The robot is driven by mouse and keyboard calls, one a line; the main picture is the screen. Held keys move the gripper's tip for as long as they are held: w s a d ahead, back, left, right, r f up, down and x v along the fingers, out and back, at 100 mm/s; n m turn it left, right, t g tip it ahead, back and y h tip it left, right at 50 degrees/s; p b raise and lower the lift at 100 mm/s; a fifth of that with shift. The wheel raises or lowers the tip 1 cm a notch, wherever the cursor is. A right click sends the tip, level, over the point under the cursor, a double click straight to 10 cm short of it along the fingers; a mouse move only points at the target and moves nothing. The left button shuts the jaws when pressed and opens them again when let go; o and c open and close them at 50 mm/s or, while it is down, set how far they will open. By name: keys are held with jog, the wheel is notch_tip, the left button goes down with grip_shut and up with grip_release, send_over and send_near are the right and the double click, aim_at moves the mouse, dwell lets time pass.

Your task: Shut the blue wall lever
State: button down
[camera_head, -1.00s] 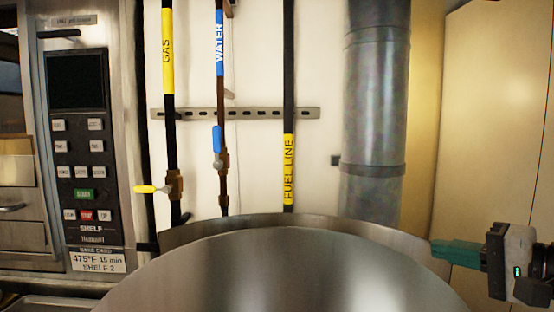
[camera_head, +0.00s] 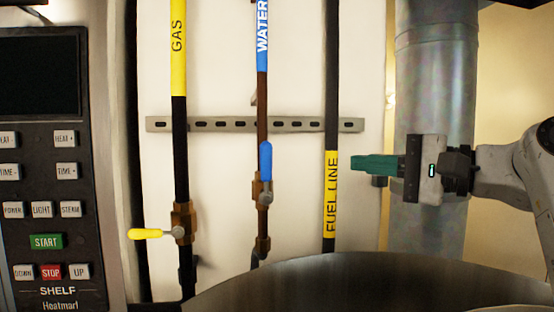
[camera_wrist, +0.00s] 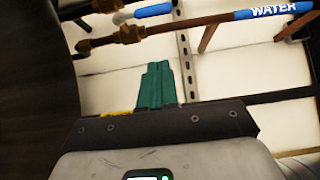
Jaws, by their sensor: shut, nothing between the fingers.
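The blue wall lever (camera_head: 265,162) sits on the brown water pipe (camera_head: 262,100) in the head view. Its handle stands upright, in line with the pipe, above a brass valve body (camera_head: 258,188). In the wrist view the blue lever (camera_wrist: 154,11) lies at the top, beyond my fingertips. My gripper (camera_head: 353,163) is shut and empty, its green fingers pointing left. The gap in depth to the wall is hard to tell.
A yellow lever (camera_head: 146,234) lies horizontal on the gas pipe (camera_head: 180,140) at left. The black fuel line (camera_head: 332,90) runs between my gripper and the water pipe in the picture. A slotted rail (camera_head: 218,125) crosses the wall. A large metal kettle (camera_head: 380,282) stands below.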

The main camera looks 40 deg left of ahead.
jog(key=shift+a, duration=0.1)
jog(key=p, duration=0.4)
send_near(266, 174)
jog(key=w+a+r, duration=0.3)
jog(key=w+a, duration=0.1)
jog(key=shift+s+a+f+p, duration=0.1)
jog(key=shift+s+a+p, duration=0.35)
jog(key=shift+s, duration=0.2)
jog(key=shift+s+a+f+p, duration=0.1)
jog(key=shift+s+a+p, duration=0.2)
jog(key=shift+s+a, duration=0.3)
jog(key=shift+d+r, duration=0.1)
